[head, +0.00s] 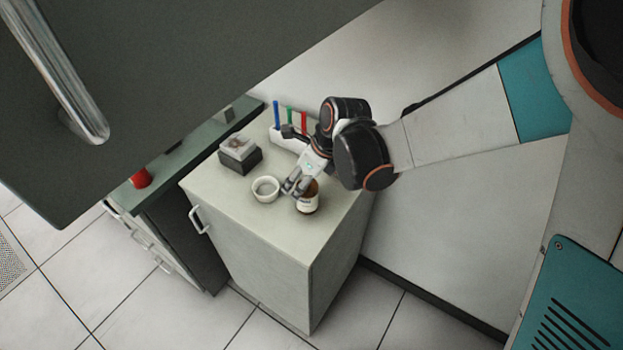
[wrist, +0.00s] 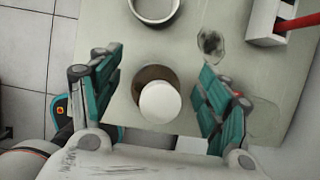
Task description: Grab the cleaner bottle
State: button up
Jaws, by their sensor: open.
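The cleaner bottle (head: 307,199) appears to be the small brown bottle with a pale label, standing upright on the cabinet top near its front right part. In the wrist view, the bottle (wrist: 158,98) is seen from above, with a round white cap and a brown body. My gripper (head: 296,186) is over the bottle in the head view and partly covers it. In the wrist view, my gripper (wrist: 158,92) is open, with one teal-padded finger on each side of the bottle and a visible gap on both sides. The bottle's base is hidden in the wrist view.
A white bowl (head: 265,189) stands just left of the bottle. A dark box with a pale top (head: 239,153) is farther back left. A white rack (head: 287,141) holds blue, green and red items. A red cup (head: 141,178) stands on the neighbouring counter.

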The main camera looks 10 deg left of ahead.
jog(key=shift+x, duration=0.8)
jog(key=shift+r, duration=0.1)
jog(key=c, duration=1.4)
jog(key=shift+o, duration=0.2)
